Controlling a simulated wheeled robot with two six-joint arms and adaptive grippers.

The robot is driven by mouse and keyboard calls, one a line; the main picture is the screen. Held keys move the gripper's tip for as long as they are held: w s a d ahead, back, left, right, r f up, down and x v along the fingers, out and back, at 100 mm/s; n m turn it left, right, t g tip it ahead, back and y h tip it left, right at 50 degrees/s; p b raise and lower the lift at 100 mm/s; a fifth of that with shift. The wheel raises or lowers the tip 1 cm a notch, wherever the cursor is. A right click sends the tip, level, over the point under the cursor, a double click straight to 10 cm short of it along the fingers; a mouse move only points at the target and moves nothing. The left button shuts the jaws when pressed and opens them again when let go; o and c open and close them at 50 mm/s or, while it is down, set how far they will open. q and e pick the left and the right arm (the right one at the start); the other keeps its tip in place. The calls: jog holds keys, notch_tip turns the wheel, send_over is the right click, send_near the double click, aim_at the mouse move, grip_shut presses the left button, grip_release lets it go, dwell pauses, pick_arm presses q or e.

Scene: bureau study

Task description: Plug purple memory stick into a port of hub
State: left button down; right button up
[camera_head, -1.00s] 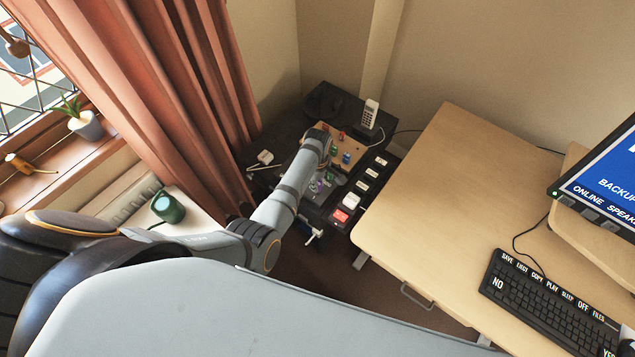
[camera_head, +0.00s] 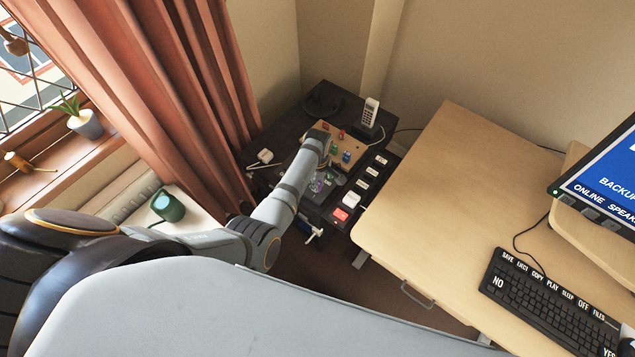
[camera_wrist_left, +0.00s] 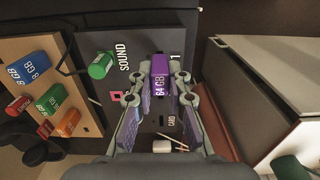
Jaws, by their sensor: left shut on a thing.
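The purple memory stick (camera_wrist_left: 159,86), marked 64 GB, is between the fingers of my left gripper (camera_wrist_left: 166,78) in the left wrist view. The gripper is shut on it. The dark hub (camera_wrist_left: 100,48) lies beneath, with white labels SOUND, 1 and CARD on its face. The stick's far end points at the hub near the label 1. Whether it is inside a port or just above one, I cannot tell. In the head view my left gripper (camera_head: 318,181) is small and mostly hidden by its arm. My right gripper is not in view.
A wooden board (camera_wrist_left: 84,119) holds blue, red, green and orange sticks. A cordless phone (camera_head: 369,113) stands behind. The wooden desk (camera_head: 440,200) is to the right, the curtain (camera_head: 190,90) to the left.

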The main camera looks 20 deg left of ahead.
pick_arm(q)
jog(key=shift+f+b, duration=0.6)
jog(key=shift+f, duration=0.3)
dwell(0.9)
jog(key=c, duration=1.2)
grip_release()
notch_tip(320, 180, up, 12)
jog(key=shift+r, duration=0.1)
